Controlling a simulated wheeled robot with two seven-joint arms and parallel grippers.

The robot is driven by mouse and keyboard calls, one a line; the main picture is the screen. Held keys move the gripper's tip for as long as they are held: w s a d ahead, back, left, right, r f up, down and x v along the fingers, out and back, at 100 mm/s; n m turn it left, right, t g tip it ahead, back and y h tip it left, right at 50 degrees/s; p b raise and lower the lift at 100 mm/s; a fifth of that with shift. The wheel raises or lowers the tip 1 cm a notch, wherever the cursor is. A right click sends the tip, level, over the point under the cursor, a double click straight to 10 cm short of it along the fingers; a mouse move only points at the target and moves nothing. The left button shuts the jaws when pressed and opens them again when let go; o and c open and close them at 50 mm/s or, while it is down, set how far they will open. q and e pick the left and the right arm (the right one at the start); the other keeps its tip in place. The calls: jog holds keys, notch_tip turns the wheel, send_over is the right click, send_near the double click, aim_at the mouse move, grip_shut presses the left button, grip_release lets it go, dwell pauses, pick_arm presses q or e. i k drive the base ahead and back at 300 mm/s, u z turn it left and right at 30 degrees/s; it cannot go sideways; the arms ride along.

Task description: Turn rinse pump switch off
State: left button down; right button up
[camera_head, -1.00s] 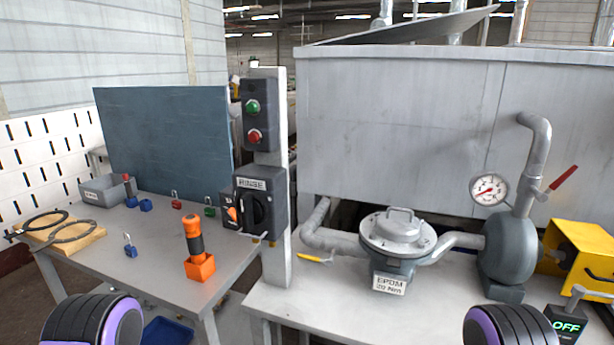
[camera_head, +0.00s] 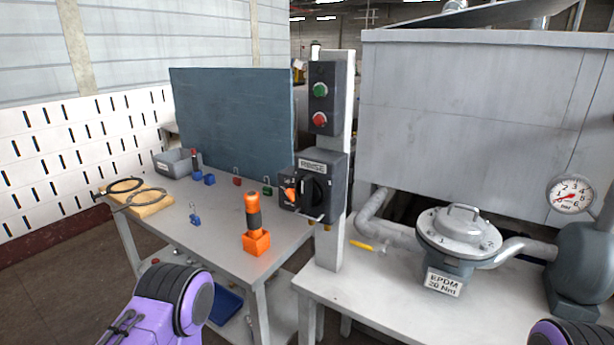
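The rinse pump switch (camera_head: 314,191) is a black rotary knob on a dark box labelled RINSE, mounted on a pale post. The knob's handle looks roughly upright. A control box above it has a green button (camera_head: 320,90) and a red button (camera_head: 319,119). A purple and black part of my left arm shows at the bottom left, in front of the side table and well below the switch. A similar part of my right arm shows at the bottom right corner. Neither gripper's fingers are in view.
A side table (camera_head: 225,238) holds an orange-handled tool (camera_head: 254,222) in an orange holder, small padlocks (camera_head: 195,217) and a grey bin (camera_head: 177,163). On the right bench are a round EPDM valve (camera_head: 459,235), pipes and a pressure gauge (camera_head: 571,195).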

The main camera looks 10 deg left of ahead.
aim_at(311, 192)
jog(key=z, duration=1.45)
jog(key=k, duration=0.8)
jog(key=u, duration=1.45)
jog(key=i, duration=0.5)
jog(key=z, duration=0.05)
